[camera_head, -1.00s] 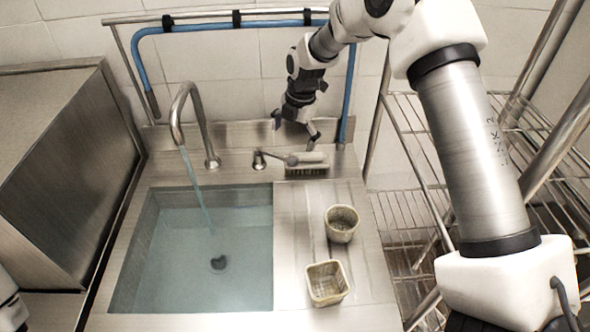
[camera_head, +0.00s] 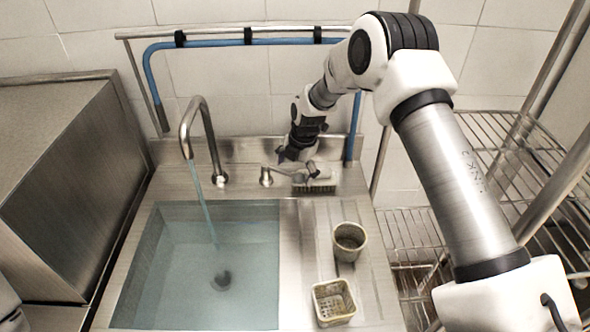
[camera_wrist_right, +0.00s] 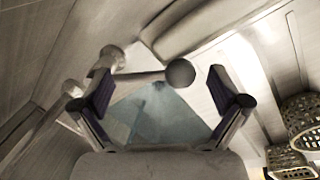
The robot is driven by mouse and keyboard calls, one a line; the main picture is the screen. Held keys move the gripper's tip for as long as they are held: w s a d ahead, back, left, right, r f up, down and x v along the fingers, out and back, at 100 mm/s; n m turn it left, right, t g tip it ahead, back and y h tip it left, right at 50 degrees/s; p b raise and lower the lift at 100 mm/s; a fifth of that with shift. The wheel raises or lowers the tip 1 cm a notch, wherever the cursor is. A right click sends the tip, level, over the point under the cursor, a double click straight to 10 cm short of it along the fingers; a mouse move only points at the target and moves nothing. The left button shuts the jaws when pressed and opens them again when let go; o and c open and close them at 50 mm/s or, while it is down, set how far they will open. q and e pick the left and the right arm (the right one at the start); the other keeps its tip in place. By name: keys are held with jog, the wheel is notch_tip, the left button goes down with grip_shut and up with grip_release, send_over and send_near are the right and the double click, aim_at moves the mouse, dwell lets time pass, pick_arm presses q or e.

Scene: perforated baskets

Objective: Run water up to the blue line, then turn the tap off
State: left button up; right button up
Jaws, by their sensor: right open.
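The curved tap (camera_head: 207,130) runs a stream of water (camera_head: 203,205) into the steel sink (camera_head: 130,285). Clear bluish water (camera_head: 245,270) stands in the sink over a dark drain; I cannot make out the blue line. The tap's lever (camera_head: 283,171) points right from its base on the back deck. My right gripper (camera_head: 298,158) is low over the lever's end, open. In the wrist view the lever's round knob (camera_wrist_right: 180,72) appears between the spread fingers (camera_wrist_right: 160,88), with none visibly closed on it. My left gripper is not in view.
A brush (camera_head: 318,183) lies on the deck close beside the right gripper. Two perforated baskets, one round (camera_head: 349,241) and one square (camera_head: 334,302), stand on the drainboard. A wire rack (camera_head: 480,150) is at right, a steel cabinet (camera_head: 75,190) at left.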

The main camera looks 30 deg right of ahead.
jog(key=shift+s+d, duration=0.1)
jog(key=shift+s, duration=0.1)
jog(key=c, duration=1.6)
jog(key=shift+s+d+r, duration=0.1)
grip_shut()
